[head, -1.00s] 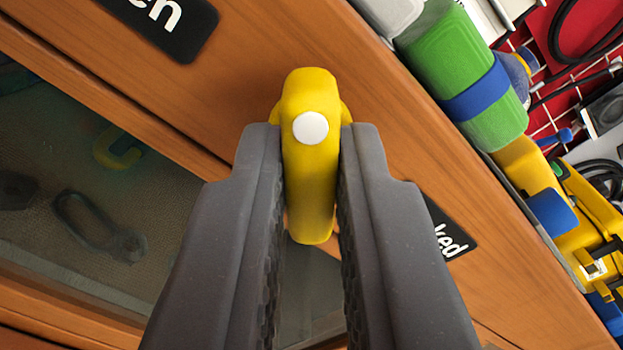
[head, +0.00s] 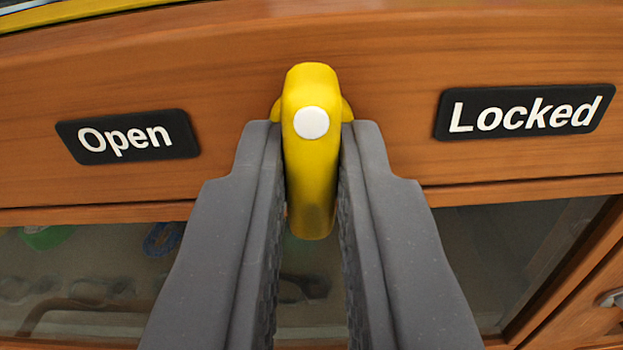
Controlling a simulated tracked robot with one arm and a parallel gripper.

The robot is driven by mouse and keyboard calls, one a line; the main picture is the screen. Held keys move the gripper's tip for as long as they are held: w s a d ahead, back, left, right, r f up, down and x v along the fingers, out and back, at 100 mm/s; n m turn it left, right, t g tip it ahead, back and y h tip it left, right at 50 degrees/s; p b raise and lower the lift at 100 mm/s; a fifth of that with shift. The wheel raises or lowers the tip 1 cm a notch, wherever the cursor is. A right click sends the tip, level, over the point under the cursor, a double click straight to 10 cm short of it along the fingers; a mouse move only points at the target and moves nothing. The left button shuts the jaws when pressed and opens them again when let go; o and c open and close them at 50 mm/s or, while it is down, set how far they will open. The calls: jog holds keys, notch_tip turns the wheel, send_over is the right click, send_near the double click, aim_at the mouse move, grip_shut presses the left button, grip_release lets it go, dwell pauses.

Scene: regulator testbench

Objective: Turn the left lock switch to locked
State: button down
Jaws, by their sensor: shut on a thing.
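The yellow lock switch (head: 308,195) with a round white dot stands upright in the middle of the head view, on a wooden frame rail. The dot is near its upper end. My gripper (head: 311,150) is shut on the switch, one dark grey finger on each side. A black "Open" label (head: 127,137) is to the left of the switch. A black "Locked" label (head: 525,109) is to the right. The switch points at neither label. The fingers hide part of its sides.
Below the wooden rail (head: 230,40) is a glass pane (head: 490,255) with blurred items behind it. A yellow edge (head: 90,12) runs along the top left. A metal handle (head: 611,298) shows at the lower right.

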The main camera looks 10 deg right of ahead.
jog(key=m+p, duration=0.1)
jog(key=m, duration=0.3)
jog(key=shift+f+m, duration=0.1)
jog(key=shift+m, duration=0.2)
jog(key=shift+m+p, duration=0.55)
jog(key=shift+m, duration=1.35)
jog(key=c, duration=1.5)
grip_release()
jog(key=shift+o, duration=0.2)
